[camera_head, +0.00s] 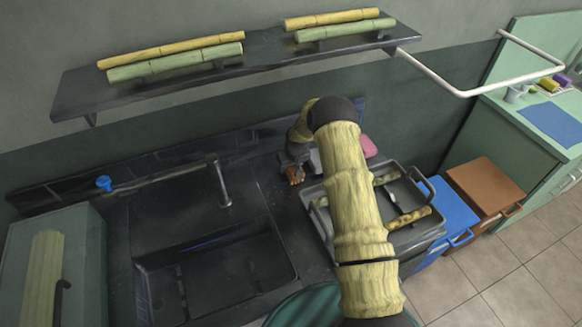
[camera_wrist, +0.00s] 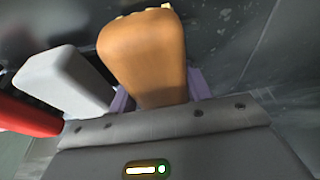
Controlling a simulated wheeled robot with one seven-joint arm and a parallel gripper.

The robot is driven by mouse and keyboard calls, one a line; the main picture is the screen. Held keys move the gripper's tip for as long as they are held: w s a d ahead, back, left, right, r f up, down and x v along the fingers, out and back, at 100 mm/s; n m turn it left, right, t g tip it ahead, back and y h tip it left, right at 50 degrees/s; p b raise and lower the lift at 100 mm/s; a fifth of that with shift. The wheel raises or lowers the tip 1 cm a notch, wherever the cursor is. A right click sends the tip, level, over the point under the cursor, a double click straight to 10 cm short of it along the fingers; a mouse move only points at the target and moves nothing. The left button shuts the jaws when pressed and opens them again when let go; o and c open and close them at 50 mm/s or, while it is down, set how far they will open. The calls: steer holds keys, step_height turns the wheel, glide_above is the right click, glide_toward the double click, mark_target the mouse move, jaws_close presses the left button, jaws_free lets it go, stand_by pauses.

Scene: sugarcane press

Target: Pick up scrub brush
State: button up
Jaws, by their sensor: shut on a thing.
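The scrub brush, with an orange-brown wooden body, fills the top middle of the wrist view (camera_wrist: 145,55), with pale bristle tips at its far edge. My gripper (camera_wrist: 160,95) is shut on it, with purple fingers at both sides of its near end. In the head view the brush (camera_head: 294,179) shows small below my gripper (camera_head: 294,165), over the dark counter right of the sink. I cannot tell whether it touches the counter.
A white block (camera_wrist: 62,80) and a red item (camera_wrist: 25,115) lie left of the brush in the wrist view. In the head view, a metal tray (camera_head: 398,238) with cane pieces stands right, partly behind my arm. The sink (camera_head: 215,275) and faucet (camera_head: 222,185) are left. A shelf (camera_head: 250,58) hangs above.

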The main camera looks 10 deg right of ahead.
steer(key=shift+r, duration=0.15)
steer(key=shift+r+p, duration=0.2)
steer(key=shift+p, duration=0.2)
step_height(320, 180, up, 10)
steer(key=b, duration=0.3)
steer(key=o, duration=0.4)
steer(key=shift+f, duration=0.1)
steer(key=shift+c, duration=1)
